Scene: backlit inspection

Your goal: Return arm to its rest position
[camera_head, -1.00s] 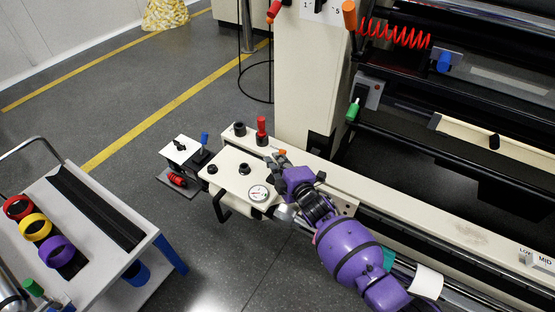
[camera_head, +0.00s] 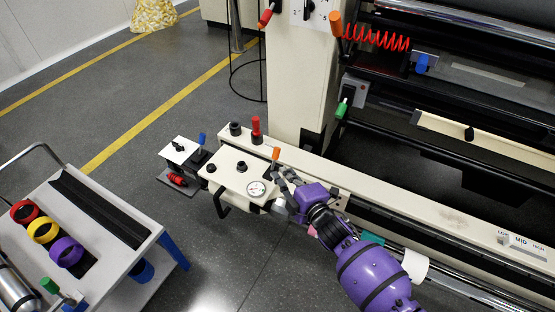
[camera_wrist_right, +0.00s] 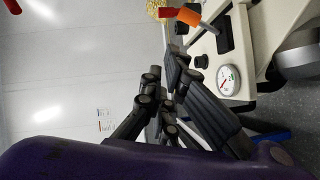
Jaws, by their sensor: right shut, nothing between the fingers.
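My purple right arm reaches in from the lower right in the head view. Its gripper (camera_head: 284,181) is shut and empty, close to the right side of the cream control box. An orange-handled lever (camera_head: 276,154) stands on the box just behind the fingertips; the gripper looks apart from it. In the right wrist view the dark fingers (camera_wrist_right: 178,85) are shut, with the orange lever (camera_wrist_right: 187,17) and the gauge (camera_wrist_right: 228,80) beyond them. My left gripper is not in view.
A cart (camera_head: 125,260) with coloured rings is at lower left. Grey floor between is open.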

